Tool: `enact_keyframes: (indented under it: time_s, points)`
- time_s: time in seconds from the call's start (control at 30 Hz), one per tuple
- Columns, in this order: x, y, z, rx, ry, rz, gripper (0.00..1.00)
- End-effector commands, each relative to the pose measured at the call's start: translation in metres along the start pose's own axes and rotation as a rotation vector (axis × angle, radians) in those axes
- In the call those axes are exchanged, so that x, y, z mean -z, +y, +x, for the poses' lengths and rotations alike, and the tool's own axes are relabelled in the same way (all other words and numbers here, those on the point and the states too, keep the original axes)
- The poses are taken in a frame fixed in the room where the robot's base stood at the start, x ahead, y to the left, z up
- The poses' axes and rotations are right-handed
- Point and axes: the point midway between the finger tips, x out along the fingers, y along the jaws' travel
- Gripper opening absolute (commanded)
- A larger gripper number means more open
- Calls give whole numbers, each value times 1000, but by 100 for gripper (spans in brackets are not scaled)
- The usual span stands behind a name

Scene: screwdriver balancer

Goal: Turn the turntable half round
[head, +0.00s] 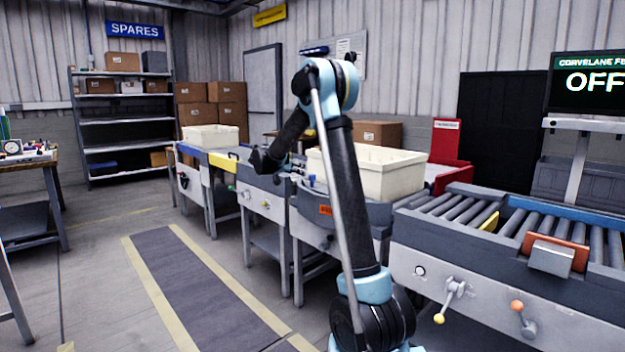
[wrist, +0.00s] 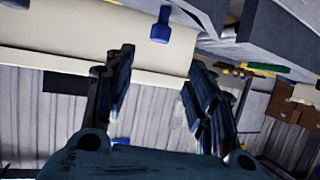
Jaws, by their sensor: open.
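The turntable (head: 330,212) appears to be the grey rounded unit with an orange label in the middle of the conveyor line, partly hidden behind my arm. A large cream tote (head: 392,178) stands on or just behind it. A small blue knob shows near the tote's left end in the head view; a blue knob (wrist: 160,27) also shows in the wrist view, in front of a cream surface. My gripper (wrist: 158,62) is open, with nothing between its fingers. In the head view the dark end of my arm is left of the tote, above the line; its fingers are hard to make out there.
A roller conveyor (head: 500,225) with an orange-framed stop and handles stands at the right. A second cream tote (head: 211,138) stands at the line's far end. Shelves (head: 125,118) and brown boxes are at the back left. The floor lane (head: 195,280) is clear.

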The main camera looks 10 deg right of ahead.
Motion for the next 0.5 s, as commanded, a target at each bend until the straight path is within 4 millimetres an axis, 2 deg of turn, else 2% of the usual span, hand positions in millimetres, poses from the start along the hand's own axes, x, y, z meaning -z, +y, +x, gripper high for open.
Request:
enact_keyframes:
  time_s: [0.5]
  points:
    - [0, 1, 90, -2, -1, 1, 51]
